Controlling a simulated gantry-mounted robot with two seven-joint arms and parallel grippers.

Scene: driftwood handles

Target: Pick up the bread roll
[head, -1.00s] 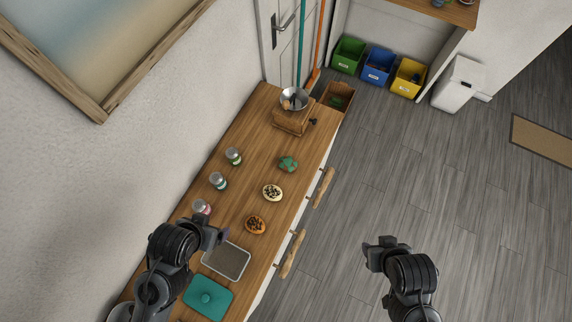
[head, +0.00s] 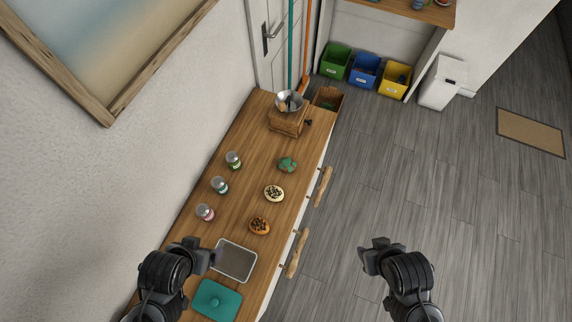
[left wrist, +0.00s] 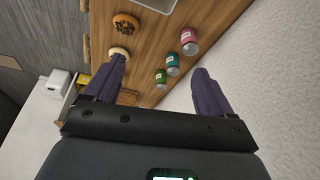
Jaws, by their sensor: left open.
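No thing is clearly a bread roll. A round orange-brown bun with dark bits (head: 259,226) lies on the wooden counter (head: 245,195); it also shows at the top of the left wrist view (left wrist: 126,24). A round cream bun with dark bits (head: 274,193) lies beyond it, partly behind a finger in the left wrist view (left wrist: 119,52). My left gripper (head: 211,256) is open and empty by the grey tray (head: 235,261), left of and nearer than the buns. My right gripper (head: 368,256) hangs over the floor; its fingers are unclear.
Three lidded jars (head: 220,185) stand along the wall side. A green lumpy thing (head: 287,164) and a wooden grinder with a metal bowl (head: 288,115) are farther back. A teal lid (head: 217,300) lies nearest. Driftwood handles (head: 297,254) stick out from the counter front.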

